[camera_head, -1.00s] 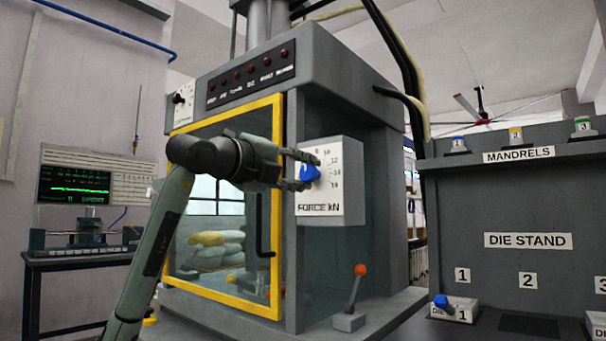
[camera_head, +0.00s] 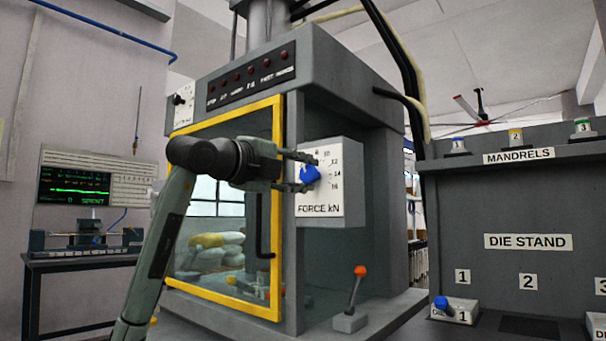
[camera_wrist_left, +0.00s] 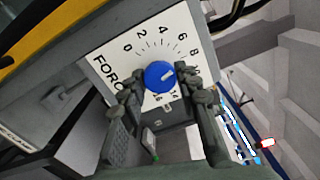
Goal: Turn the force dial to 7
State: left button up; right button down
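The force dial is a round blue knob (camera_head: 311,174) on a white plate (camera_head: 320,207) marked FORCE kN, on the press's grey box. In the left wrist view the knob (camera_wrist_left: 160,76) carries a short white mark slanting to the upper right, roughly toward the 8 side of the scale; the exact reading is unclear. My left gripper (camera_head: 299,172) is in front of the plate, one finger above the knob and one below. In the left wrist view its open fingers (camera_wrist_left: 162,88) stand on either side of the knob, with small gaps. My right gripper is not in view.
The press has a yellow-framed door (camera_head: 270,300) and a red-tipped lever (camera_head: 358,285) below the dial. The die stand (camera_head: 500,205) with labelled blocks is on the right. A bench with a green screen (camera_head: 75,185) stands at left. The space before the press's right side is clear.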

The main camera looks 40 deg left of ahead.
pick_arm(q)
jog(key=o, duration=0.4)
jog(key=shift+o, duration=0.2)
jog(key=s+a, duration=0.1)
jog(key=s, duration=1.1)
